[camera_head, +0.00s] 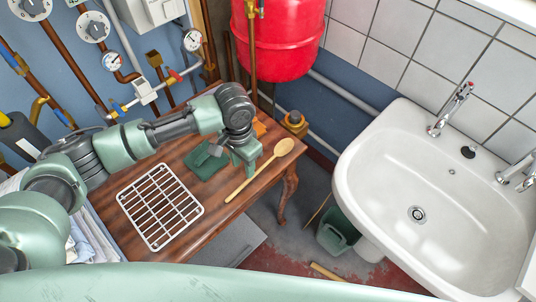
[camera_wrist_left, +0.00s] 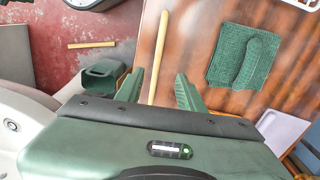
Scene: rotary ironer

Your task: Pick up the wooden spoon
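The wooden spoon (camera_head: 257,172) lies on the brown wooden table (camera_head: 225,207), near its right edge, with its round bowl toward the back right. My left gripper (camera_head: 245,163) is just left of the spoon and seems to be above it; the exact height is hard to tell. In the left wrist view the left gripper (camera_wrist_left: 160,88) is open and empty. The spoon's pale handle (camera_wrist_left: 158,60) runs between its two fingers there, and the bowl end is hidden behind the gripper body. My right gripper is not in view.
A folded green cloth (camera_head: 196,170) with a green item on it lies left of the spoon. A white wire rack (camera_head: 160,206) lies at the table's front. A sink (camera_head: 415,180) stands at right, with a green bucket (camera_head: 337,232) on the floor between. A red tank (camera_head: 280,40) hangs behind.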

